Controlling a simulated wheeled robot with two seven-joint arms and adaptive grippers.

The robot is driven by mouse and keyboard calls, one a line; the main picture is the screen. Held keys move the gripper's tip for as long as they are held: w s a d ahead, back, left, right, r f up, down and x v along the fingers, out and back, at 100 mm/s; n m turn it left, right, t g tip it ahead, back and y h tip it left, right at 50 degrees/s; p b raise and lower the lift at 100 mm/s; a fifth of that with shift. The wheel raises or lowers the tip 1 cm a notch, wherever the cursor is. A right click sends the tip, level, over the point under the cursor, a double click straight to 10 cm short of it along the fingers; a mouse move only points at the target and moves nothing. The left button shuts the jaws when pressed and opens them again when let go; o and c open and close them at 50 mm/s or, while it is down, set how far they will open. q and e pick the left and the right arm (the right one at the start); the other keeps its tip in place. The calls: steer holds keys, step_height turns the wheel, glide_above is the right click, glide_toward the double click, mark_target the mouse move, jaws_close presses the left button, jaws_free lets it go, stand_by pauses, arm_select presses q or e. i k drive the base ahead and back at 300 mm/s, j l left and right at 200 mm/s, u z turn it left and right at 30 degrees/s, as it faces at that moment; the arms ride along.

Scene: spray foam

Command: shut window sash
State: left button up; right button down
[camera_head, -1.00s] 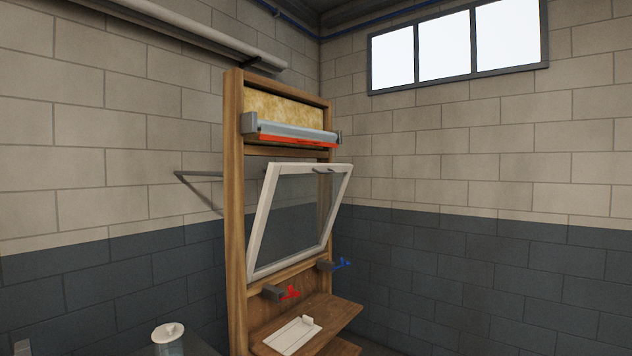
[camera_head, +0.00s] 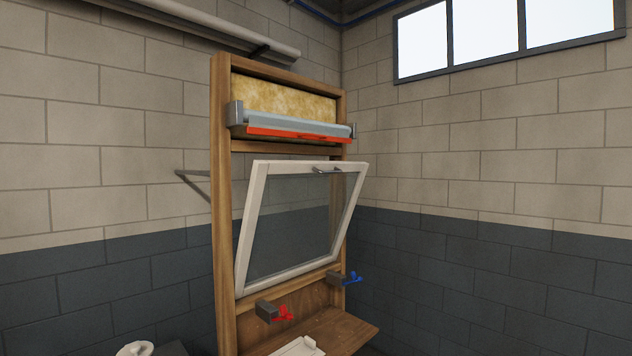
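The window sash (camera_head: 244,232) has a white frame and a clear pane. It sits in a tall wooden frame (camera_head: 222,200) and is tilted open, its top edge leaning out toward me and its bottom edge close to the wooden frame. A small metal handle (camera_head: 327,170) is on the sash's top rail. Neither of my grippers is in view.
Above the sash are a grey roller with a red-orange strip (camera_head: 300,134) and yellow insulation (camera_head: 285,98). Below are a red clamp (camera_head: 282,314), a blue clamp (camera_head: 352,279) and a wooden shelf (camera_head: 345,328) with a white piece (camera_head: 297,347). A white lidded item (camera_head: 135,349) is at lower left.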

mark_target(259, 168)
steer(key=i+l+u, duration=0.45)
steer(key=l, duration=0.2)
steer(key=l+u, duration=0.2)
steer(key=l, duration=0.15)
steer(key=i+l+u, duration=0.2)
steer(key=l, duration=0.2)
steer(key=k, duration=0.1)
